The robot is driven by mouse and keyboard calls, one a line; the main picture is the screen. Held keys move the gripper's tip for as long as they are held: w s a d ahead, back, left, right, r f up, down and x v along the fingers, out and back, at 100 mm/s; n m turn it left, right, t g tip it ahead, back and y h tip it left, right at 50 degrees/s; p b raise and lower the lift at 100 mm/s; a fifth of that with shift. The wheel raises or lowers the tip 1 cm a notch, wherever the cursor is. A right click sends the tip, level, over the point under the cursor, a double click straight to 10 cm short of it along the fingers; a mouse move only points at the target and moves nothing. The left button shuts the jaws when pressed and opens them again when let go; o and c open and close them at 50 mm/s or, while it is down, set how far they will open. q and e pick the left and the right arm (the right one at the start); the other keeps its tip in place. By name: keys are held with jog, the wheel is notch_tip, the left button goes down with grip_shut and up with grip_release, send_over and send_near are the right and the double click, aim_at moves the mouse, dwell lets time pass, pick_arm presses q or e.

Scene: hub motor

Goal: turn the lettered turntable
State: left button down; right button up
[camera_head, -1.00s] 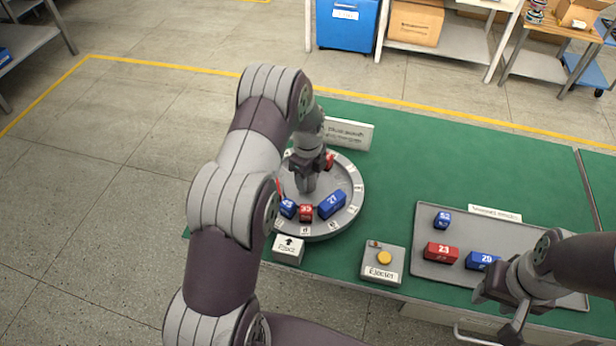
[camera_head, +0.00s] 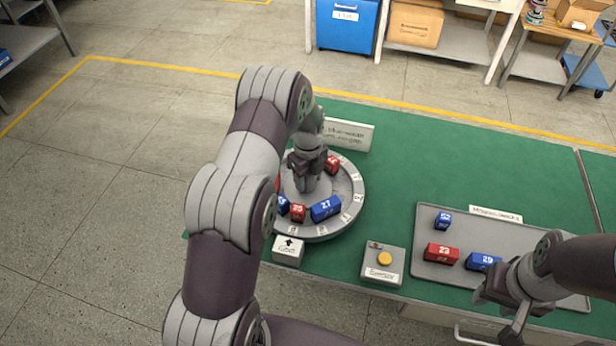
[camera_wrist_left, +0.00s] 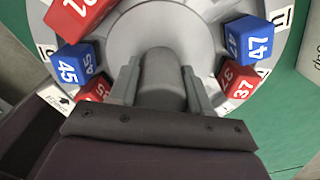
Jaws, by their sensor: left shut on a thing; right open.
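The round grey turntable (camera_head: 341,224) stands on the green table, with lettered labels around its rim. My left gripper (camera_head: 305,185) points down at its middle, and in the left wrist view its fingers are shut on the grey central knob (camera_wrist_left: 161,72). Numbered blocks sit around the knob: a blue 27 block (camera_head: 326,208), a red block (camera_head: 297,212) and another red block (camera_head: 332,164). In the left wrist view are a blue 45 block (camera_wrist_left: 75,66), a blue 47 block (camera_wrist_left: 249,42) and a red 37 block (camera_wrist_left: 239,82). My arm hides the turntable's left side. My right gripper (camera_head: 497,312) is open.
A white arrow marker (camera_head: 288,250) stands at the turntable's front edge. A box with a yellow button (camera_head: 384,258) is to its right. A grey tray (camera_head: 430,212) holds a blue 53, red 23 and blue 29 block. A sign (camera_head: 350,135) stands behind the turntable.

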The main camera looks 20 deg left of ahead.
pick_arm(q)
jog(key=shift+w+a+r, duration=0.1)
jog(key=shift+w+r, duration=0.15)
jog(key=shift+c, duration=2.4)
grip_release()
jog(key=shift+s+f, duration=0.1)
jog(key=shift+s, duration=0.05)
notch_tip(320, 180, up, 12)
jog(key=shift+r+b, duration=0.2)
jog(key=shift+b, duration=0.85)
jog(key=shift+r, duration=0.15)
